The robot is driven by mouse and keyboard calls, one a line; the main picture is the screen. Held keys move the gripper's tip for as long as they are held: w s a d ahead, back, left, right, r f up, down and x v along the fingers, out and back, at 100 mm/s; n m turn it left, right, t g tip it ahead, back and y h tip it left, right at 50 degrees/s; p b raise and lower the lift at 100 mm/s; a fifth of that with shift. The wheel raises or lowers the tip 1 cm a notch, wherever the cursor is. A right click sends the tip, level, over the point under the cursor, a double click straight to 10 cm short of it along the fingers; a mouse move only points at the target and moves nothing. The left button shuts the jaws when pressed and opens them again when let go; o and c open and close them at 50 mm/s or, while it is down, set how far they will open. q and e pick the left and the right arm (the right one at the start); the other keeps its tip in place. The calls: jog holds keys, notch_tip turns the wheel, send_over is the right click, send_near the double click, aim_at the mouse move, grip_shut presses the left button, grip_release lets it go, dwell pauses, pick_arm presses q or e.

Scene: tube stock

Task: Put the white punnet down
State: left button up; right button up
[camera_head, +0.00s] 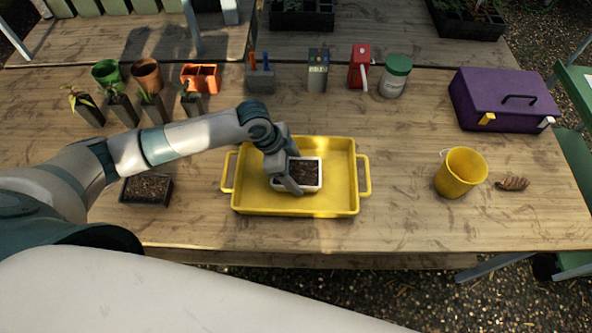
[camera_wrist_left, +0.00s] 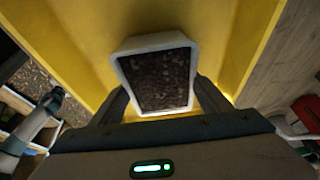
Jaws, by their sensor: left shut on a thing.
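The white punnet (camera_head: 319,174) is a small white-rimmed box filled with dark soil. In the head view it is within the outline of the yellow tray (camera_head: 340,204). My left gripper (camera_head: 291,184) is shut on the punnet, its fingers at the sides. In the left wrist view the punnet (camera_wrist_left: 157,75) sits between the two fingers (camera_wrist_left: 160,100), with the yellow tray (camera_wrist_left: 85,45) behind it. I cannot tell whether its base touches the tray floor. My right gripper is not in view.
A black punnet of soil (camera_head: 147,189) stands left of the tray. A yellow bucket (camera_head: 460,172) and a purple toolbox (camera_head: 503,98) are at the right. Seedling tubes, pots and a red can (camera_head: 359,68) line the back. The table between tray and bucket is clear.

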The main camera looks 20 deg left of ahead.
pick_arm(q)
jog(key=o, duration=1.2)
jog(key=shift+o, duration=0.2)
jog(key=shift+r, duration=0.1)
jog(key=b+v, duration=0.2)
jog(key=v, duration=1)
jog(key=shift+b, duration=0.35)
